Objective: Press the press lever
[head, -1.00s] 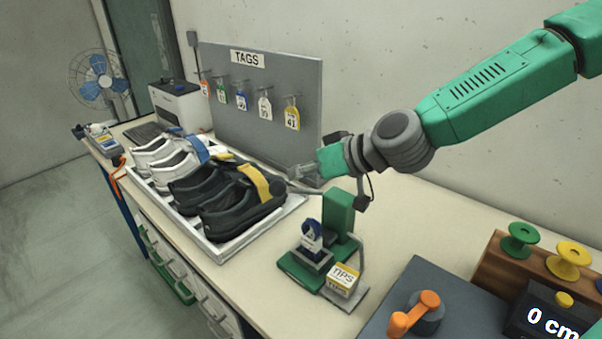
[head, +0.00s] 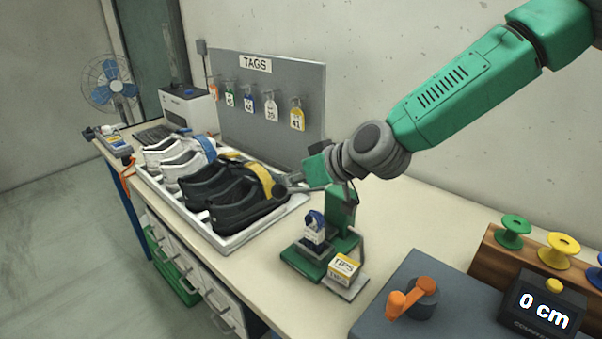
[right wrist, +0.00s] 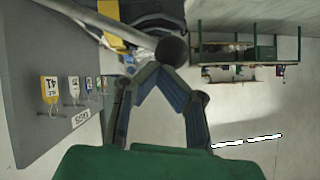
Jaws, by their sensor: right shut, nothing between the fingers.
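The green press (head: 340,210) stands on the bench right of the shoe tray, with a small dark blue and white piece (head: 315,228) in it. Its lever ends in a dark round knob (head: 279,190), which sticks out to the left in front of the black shoes. In the right wrist view the lever is a grey bar ending in the knob (right wrist: 172,50). My right gripper (head: 291,181) is shut and empty, its fingertips close to the knob. The fingertips (right wrist: 157,68) appear just beside the knob; I cannot tell if they touch. My left gripper is not in view.
A white tray (head: 222,240) holds white and black shoes. A grey board (head: 310,120) with hanging tags stands behind it. A tips box (head: 343,266) sits beside the press. An orange crank (head: 408,297) and a spool rack (head: 484,262) stand at right. Bench behind the press is clear.

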